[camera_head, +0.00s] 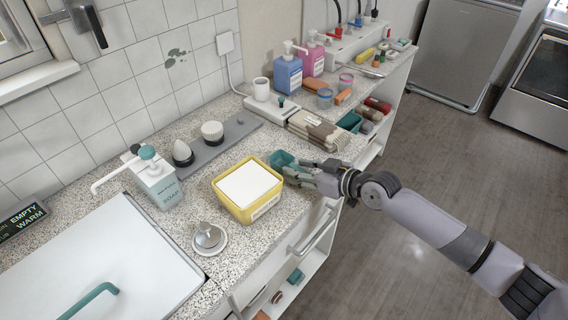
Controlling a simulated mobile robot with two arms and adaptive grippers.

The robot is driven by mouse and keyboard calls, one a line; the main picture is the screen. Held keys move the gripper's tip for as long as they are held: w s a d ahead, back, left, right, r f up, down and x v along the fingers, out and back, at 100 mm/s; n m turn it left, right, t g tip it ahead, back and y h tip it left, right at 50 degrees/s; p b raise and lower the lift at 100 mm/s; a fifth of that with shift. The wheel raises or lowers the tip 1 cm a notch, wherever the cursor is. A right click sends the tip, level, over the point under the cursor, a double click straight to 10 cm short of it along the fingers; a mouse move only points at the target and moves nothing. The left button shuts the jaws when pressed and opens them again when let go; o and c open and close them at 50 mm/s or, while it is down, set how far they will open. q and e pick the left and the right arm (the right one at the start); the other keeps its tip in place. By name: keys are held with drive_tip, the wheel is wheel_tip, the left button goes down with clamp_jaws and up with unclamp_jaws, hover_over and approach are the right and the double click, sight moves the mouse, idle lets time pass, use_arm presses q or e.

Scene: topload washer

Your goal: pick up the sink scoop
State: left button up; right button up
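A small teal scoop (283,158) is on the speckled counter, just right of the yellow tub. It seems to be the sink scoop. My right gripper (296,173) reaches in from the right, low over the counter edge, with its fingers right at the scoop. The fingers overlap the scoop's near side and hide part of it. I cannot tell whether they are closed on it or only beside it. My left gripper is not in view.
The yellow tub (248,189) with a white top stands close left of the fingers. Folded cloths (318,130) lie behind the scoop. A soap dispenser (158,180), a metal stopper (208,238) and a white lid (100,262) are at left. Floor at right is clear.

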drive_tip(key=shift+w+a+f, duration=0.1)
drive_tip(key=shift+a, duration=0.05)
drive_tip(key=shift+c, duration=0.5)
clamp_jaws()
